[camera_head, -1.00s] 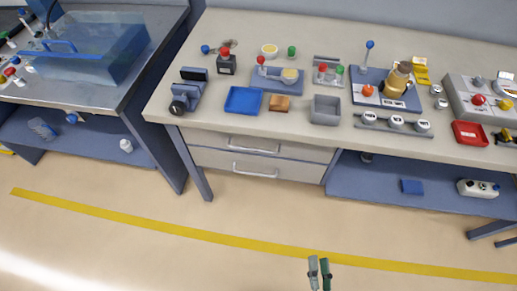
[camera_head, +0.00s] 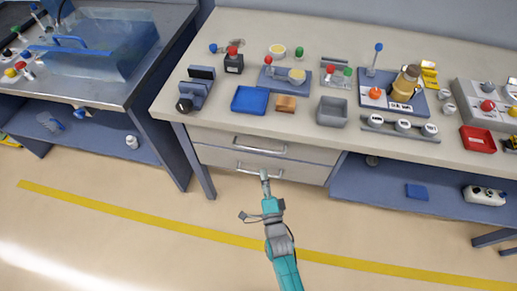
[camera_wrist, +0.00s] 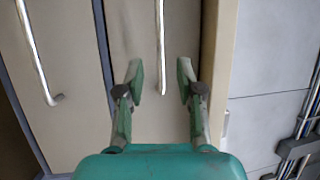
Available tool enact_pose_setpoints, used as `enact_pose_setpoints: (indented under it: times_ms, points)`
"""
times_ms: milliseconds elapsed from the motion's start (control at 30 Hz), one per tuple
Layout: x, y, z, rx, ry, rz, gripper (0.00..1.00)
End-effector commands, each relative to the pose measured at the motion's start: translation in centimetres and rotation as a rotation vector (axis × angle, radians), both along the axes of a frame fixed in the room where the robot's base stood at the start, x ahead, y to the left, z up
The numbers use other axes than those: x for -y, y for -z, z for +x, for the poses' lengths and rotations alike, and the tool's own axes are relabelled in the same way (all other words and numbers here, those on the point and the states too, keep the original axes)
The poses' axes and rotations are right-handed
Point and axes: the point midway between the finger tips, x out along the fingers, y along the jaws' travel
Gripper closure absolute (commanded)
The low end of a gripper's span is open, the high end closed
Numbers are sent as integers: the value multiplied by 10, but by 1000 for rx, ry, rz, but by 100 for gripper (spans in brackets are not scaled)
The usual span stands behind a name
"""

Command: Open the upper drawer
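The upper drawer (camera_head: 215,137) is closed under the workbench top, with a silver bar handle (camera_head: 259,146). The lower drawer (camera_head: 215,157) is closed below it, and its handle (camera_head: 259,171) is partly covered by my gripper (camera_head: 264,174) in the head view. In the wrist view my gripper (camera_wrist: 160,75) is open, turned so the drawers appear side by side. One bar handle (camera_wrist: 161,45), seemingly the upper drawer's, lies between the fingertips in the picture. Whether the fingers reach around it in depth I cannot tell. The other handle (camera_wrist: 38,60) is to the left, outside the fingers.
The workbench top (camera_head: 225,108) overhangs the drawers and carries a blue tray (camera_head: 249,100), a grey bin (camera_head: 332,112) and several fixtures. A bench leg (camera_head: 195,165) stands left of the drawers, and a blue lower shelf (camera_head: 385,186) is to the right. The floor in front is clear.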

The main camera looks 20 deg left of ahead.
Motion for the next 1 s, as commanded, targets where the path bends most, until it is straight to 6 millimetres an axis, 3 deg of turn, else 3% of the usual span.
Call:
enact_pose_setpoints:
  times_ms: [600,1000]
  points:
    - [-42,-16,78,1,0,-2,63]
    - [-49,-18,91,1,1,-3,63]
